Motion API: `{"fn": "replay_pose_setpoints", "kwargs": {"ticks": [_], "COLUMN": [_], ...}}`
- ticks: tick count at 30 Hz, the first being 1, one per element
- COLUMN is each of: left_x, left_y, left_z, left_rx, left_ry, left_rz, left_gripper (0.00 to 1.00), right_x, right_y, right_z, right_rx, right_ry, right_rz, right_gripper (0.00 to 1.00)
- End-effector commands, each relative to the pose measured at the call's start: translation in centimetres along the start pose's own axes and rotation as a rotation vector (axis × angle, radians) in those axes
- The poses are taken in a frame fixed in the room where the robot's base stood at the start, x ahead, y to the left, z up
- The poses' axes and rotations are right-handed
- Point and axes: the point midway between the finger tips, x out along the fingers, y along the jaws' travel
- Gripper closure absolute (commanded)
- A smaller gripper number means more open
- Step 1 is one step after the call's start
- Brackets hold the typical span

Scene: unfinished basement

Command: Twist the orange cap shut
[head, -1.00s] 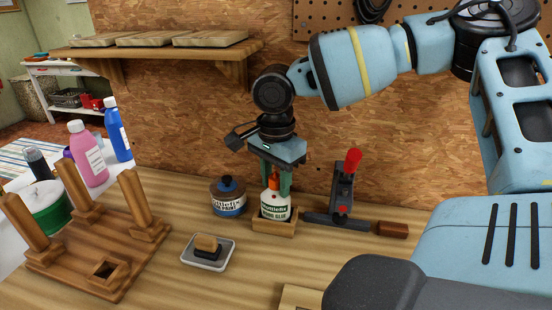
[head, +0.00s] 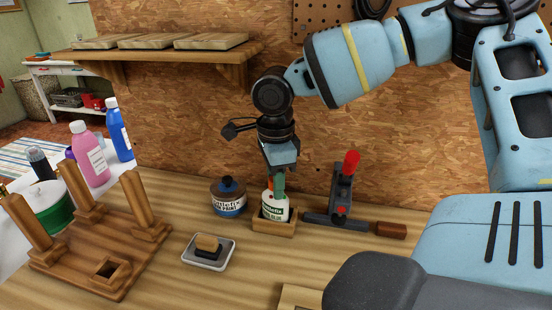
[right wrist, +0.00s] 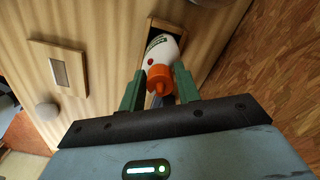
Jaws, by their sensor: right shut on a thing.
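The white glue bottle (head: 274,211) with green lettering stands upright in a small wooden holder (head: 277,228) on the workbench. Its orange cap (head: 269,185) is on top, partly hidden in the head view by a green finger. My right gripper (head: 275,186) points down from above and is shut on the cap. The right wrist view shows the orange cap (right wrist: 160,80) between the two green fingers, with the bottle (right wrist: 160,52) beyond it. My left gripper is not in view.
A round paint tin (head: 229,198) stands just left of the bottle. A black and red clamp-like tool (head: 342,192) stands close on the right. A grey tray with a brush (head: 208,252) and an upturned wooden stool (head: 100,250) lie to the left. A shelf (head: 160,55) hangs above.

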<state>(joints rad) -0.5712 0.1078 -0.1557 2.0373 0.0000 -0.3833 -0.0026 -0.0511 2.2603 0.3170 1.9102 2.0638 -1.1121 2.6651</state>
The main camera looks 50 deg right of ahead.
Motion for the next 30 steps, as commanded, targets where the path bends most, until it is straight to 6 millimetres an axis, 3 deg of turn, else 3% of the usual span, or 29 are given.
{"fn": "replay_pose_setpoints", "kwargs": {"ticks": [9, 18, 19, 22, 30], "left_x": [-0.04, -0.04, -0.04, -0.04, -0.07], "left_y": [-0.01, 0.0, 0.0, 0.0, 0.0], "left_z": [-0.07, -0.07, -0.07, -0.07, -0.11], "left_rx": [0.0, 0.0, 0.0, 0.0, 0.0], "left_ry": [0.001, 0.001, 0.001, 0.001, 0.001], "left_rz": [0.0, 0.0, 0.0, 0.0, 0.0], "left_gripper": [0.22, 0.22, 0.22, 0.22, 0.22], "right_x": [0.57, 0.6, 0.6, 0.53, 0.25], "right_y": [0.23, 0.26, 0.27, 0.23, 0.11], "right_z": [-0.28, -0.26, -0.26, -0.22, -0.11], "right_rx": [0.341, 0.373, 0.373, 0.372, 0.37], "right_ry": [0.011, 0.01, 0.01, 0.009, 0.004], "right_rz": [0.01, 0.012, 0.012, 0.011, 0.005], "right_gripper": [0.81, 0.82, 0.65, 0.52, 0.51]}}
